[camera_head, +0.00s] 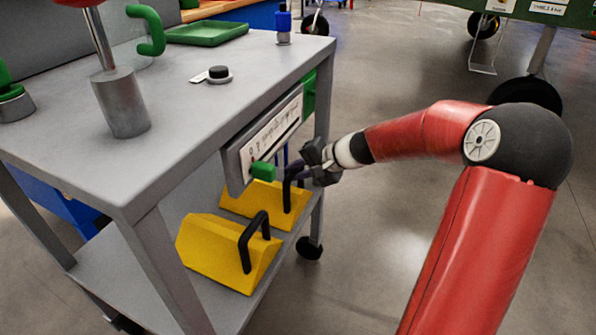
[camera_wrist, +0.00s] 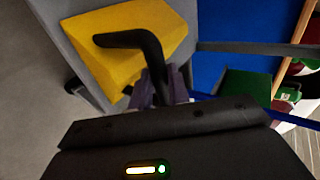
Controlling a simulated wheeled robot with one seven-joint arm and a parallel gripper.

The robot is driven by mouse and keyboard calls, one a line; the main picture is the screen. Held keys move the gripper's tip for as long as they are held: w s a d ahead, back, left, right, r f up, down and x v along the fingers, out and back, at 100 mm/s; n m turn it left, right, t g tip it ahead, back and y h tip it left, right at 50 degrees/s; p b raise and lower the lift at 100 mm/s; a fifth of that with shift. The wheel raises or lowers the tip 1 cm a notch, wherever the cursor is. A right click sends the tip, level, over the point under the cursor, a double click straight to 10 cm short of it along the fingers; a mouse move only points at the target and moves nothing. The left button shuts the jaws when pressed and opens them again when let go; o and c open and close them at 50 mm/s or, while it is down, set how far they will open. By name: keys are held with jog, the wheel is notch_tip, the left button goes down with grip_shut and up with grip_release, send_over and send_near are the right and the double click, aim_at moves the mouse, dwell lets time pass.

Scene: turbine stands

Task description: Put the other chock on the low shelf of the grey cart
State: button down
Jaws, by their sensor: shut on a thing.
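The grey cart (camera_head: 225,85) has a low shelf (camera_head: 120,262) under its top. Two yellow wedge chocks with black bar handles are at that shelf. The near chock (camera_head: 208,250) sits on it towards the front. The far chock (camera_head: 240,203) is behind it, at the shelf by the far leg. My gripper (camera_head: 292,172) is shut on the far chock's handle, at the cart's open side. In the wrist view the gripper fingers (camera_wrist: 160,85) meet the black handle of this yellow chock (camera_wrist: 110,58). Whether its underside fully touches the shelf is hard to tell.
A drawer-like panel (camera_head: 268,135) with a green block (camera_head: 263,171) hangs under the cart top, close above the far chock. The top holds a green tray (camera_head: 208,33), a black knob (camera_head: 219,74) and a metal post (camera_head: 122,105).

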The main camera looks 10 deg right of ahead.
jog(key=shift+s+f, duration=0.15)
jog(key=shift+f, duration=0.4)
jog(key=c, duration=1.5)
grip_release()
jog(key=shift+f, duration=0.1)
jog(key=o, duration=0.4)
jog(key=shift+r, duration=0.2)
jog(key=shift+d+r, duration=0.25)
jog(key=shift+r, duration=0.05)
jog(key=p+v, duration=0.2)
jog(key=v, duration=0.4)
jog(key=shift+p, duration=0.4)
jog(key=shift+s+r, duration=0.1)
